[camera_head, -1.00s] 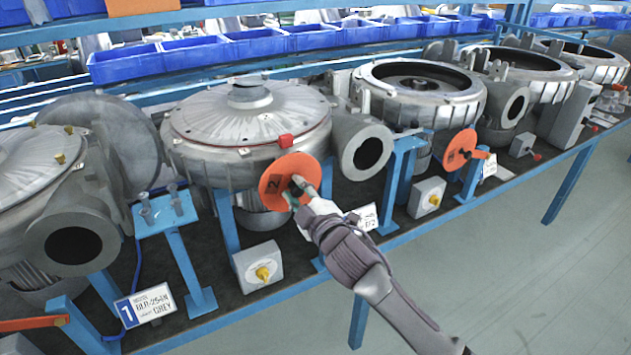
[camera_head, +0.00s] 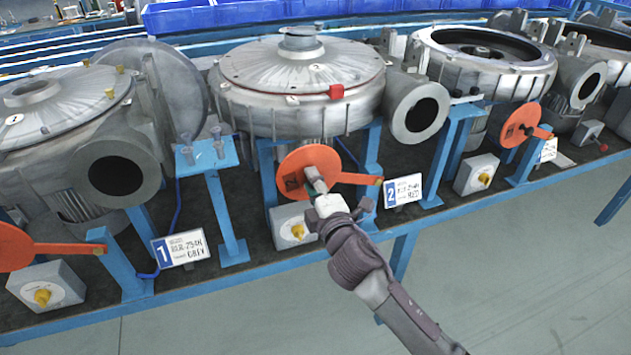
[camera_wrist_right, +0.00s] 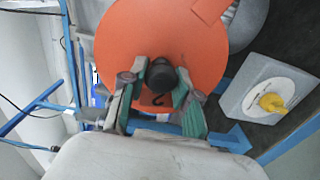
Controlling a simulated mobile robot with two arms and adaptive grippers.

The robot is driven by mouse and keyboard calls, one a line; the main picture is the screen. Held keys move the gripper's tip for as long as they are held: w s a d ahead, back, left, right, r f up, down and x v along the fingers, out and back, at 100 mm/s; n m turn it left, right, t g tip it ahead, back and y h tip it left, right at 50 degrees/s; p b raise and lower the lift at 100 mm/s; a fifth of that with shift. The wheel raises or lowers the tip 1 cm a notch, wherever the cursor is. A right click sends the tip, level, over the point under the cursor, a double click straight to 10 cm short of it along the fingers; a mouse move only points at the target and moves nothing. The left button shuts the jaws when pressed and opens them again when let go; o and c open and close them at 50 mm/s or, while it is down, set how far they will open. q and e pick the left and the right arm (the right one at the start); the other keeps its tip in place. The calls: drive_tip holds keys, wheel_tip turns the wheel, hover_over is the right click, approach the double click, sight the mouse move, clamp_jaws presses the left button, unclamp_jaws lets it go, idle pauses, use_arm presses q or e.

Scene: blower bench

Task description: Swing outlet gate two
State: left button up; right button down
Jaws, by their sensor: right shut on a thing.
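Gate two is an orange disc (camera_head: 292,180) with an orange arm (camera_head: 356,179) running right to the bench front, by the card marked 2 (camera_head: 403,190). The disc stands left of and below outlet two (camera_head: 421,114), whose dark bore is uncovered. My right gripper (camera_head: 318,184) is at the disc's front. In the right wrist view its fingers (camera_wrist_right: 157,98) close on a black knob (camera_wrist_right: 161,74) at the disc's face (camera_wrist_right: 150,30). The fingers partly hide the knob. My left gripper is out of view.
A grey box with a yellow knob (camera_head: 296,229) stands just below the disc. Blue posts (camera_head: 223,213) rise along the bench front. Gate one (camera_head: 40,247) is at the left and another orange gate (camera_head: 521,124) at the right. The floor in front is clear.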

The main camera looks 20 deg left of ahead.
drive_tip(key=shift+f, duration=0.3)
drive_tip(key=c, duration=0.8)
unclamp_jaws()
drive_tip(key=v, duration=1.2)
